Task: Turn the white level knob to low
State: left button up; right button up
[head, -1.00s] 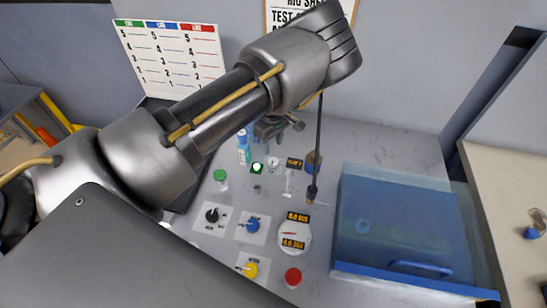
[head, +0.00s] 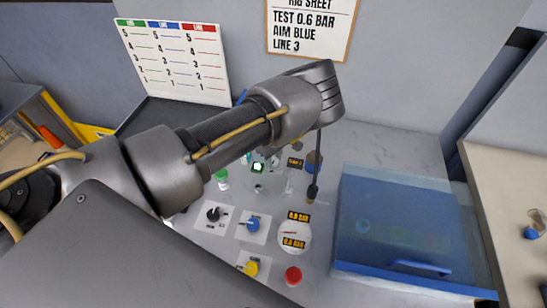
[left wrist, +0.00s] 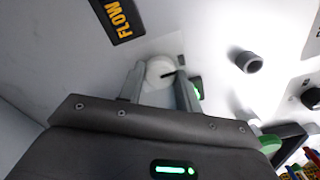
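In the head view my left arm comes in from the left over the panel and largely hides the fingers and the knob. My right gripper is not in view.
A green lamp (head: 258,167) is close beside the gripper. Black (head: 213,214), blue (head: 252,224) and yellow (head: 250,268) knobs, a gauge (head: 293,234) and a red button (head: 293,275) lie nearer. A thin dark rod (head: 314,165) stands right. A blue clear box (head: 400,225) fills the right side.

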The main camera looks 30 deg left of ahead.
pick_arm(q)
jog(key=shift+c, duration=1.3)
jog(key=n+p, duration=0.2)
jog(key=n, duration=0.2)
jog(key=shift+r, duration=0.1)
jog(key=n+p, duration=0.1)
jog(key=n, duration=0.2)
jog(key=shift+n, duration=0.3)
jog(key=n, duration=0.2)
jog(key=shift+n, duration=0.4)
jog(key=n, duration=0.5)
jog(key=shift+p, duration=0.4)
jog(key=n, duration=0.6)
jog(key=shift+n, duration=0.3)
